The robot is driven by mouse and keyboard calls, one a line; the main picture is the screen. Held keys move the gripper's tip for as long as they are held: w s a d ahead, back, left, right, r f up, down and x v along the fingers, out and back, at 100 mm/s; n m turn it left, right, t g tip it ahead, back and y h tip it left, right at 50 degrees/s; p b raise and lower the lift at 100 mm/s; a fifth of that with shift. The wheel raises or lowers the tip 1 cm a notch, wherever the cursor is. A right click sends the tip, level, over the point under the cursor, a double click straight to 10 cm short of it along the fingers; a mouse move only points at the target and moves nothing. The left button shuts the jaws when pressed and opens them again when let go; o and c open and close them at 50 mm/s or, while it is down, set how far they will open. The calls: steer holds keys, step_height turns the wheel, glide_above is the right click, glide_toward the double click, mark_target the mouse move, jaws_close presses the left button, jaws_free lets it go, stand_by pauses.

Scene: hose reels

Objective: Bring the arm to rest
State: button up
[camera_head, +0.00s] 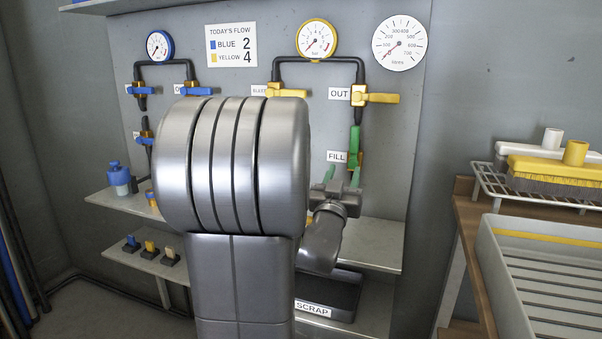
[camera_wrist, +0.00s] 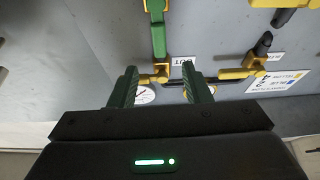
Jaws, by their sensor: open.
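My arm stands in front of the board and hides its middle and lower part. My gripper (camera_head: 343,176) is in front of the board, just below the FILL label (camera_head: 336,157). Its two green fingers are apart with nothing between them; they also show in the wrist view (camera_wrist: 160,82). The green-handled fill valve (camera_head: 355,139) is just above and beside the fingers in the head view. In the wrist view its green handle (camera_wrist: 159,40) is beyond the fingertips; I cannot tell the exact gap.
Yellow valves (camera_head: 376,98) and blue valves (camera_head: 198,91) sit on dark pipes under gauges (camera_head: 317,39). Shelves below hold a blue bottle (camera_head: 119,177) and a SCRAP tray (camera_head: 325,305). At right, a bench carries a rack with brushes (camera_head: 560,170) and a slatted tray (camera_head: 555,290).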

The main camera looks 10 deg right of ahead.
mark_target(353, 142)
steer(key=x, duration=1.4)
steer(key=shift+s+a, duration=0.1)
steer(key=shift+s, duration=0.1)
steer(key=shift+w+b, duration=0.2)
steer(key=shift+b, duration=0.1)
steer(key=shift+s+d+r+m+h+p, duration=0.15)
steer(key=shift+d+m+h+p, duration=0.2)
steer(key=shift+m+p, duration=0.25)
steer(key=shift+s+d+m+g+h, duration=0.25)
steer(key=shift+m+g, duration=0.15)
steer(key=shift+m, duration=0.3)
stand_by(0.5)
